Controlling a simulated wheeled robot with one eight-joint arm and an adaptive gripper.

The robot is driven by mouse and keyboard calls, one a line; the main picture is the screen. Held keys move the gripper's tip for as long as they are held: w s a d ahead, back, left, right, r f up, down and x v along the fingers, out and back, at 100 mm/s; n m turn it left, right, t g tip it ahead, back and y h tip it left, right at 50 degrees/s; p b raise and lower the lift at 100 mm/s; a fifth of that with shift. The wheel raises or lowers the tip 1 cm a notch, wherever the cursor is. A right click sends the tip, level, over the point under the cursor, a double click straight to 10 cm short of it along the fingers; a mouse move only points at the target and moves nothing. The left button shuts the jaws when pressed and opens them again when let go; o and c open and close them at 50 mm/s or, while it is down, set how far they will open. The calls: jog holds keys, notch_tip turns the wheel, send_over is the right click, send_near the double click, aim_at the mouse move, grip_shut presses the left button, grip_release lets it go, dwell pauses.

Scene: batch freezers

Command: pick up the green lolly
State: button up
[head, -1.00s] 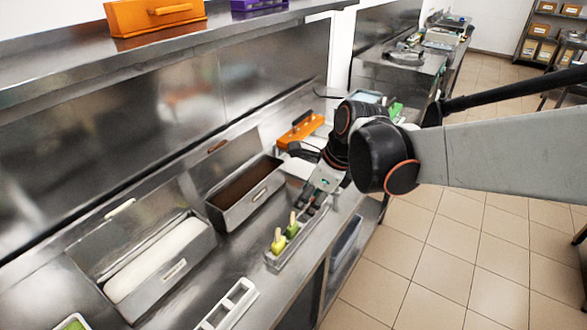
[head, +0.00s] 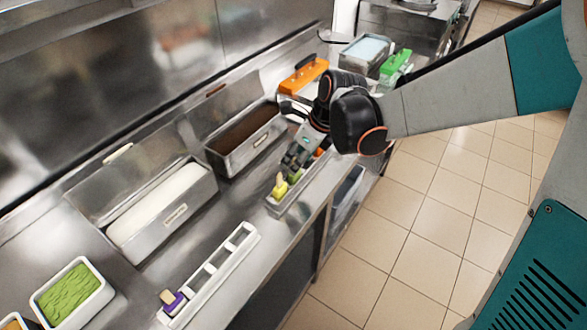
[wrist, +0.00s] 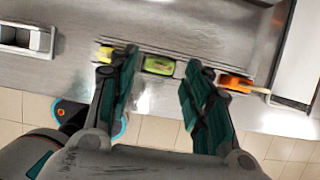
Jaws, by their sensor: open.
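The green lolly (wrist: 160,66) sits in a narrow metal holder (wrist: 262,93), between a yellow lolly (wrist: 105,54) and an orange lolly (wrist: 236,83). In the head view the green lolly (head: 295,176) is partly hidden by my gripper (head: 293,160), beside the yellow lolly (head: 281,188). In the wrist view my gripper (wrist: 163,58) is open, with one finger on each side of the green lolly and nothing held. I cannot tell whether the fingers touch it.
A white slotted rack (head: 213,276) with a purple lolly (head: 171,299) lies to the left. Open metal bins of white (head: 165,205) and brown (head: 245,138) contents stand behind. A green-filled tub (head: 72,293) is at lower left. The counter's front edge is close to the holder.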

jog(key=b+x, duration=0.1)
jog(key=x, duration=0.4)
jog(key=shift+d+b, duration=0.2)
jog(key=shift+b, duration=0.15)
jog(key=shift+r, duration=0.1)
jog(key=shift+c, duration=0.2)
jog(key=c, duration=0.7)
notch_tip(320, 180, up, 27)
jog(key=p, duration=1.1)
jog(key=shift+s, duration=0.1)
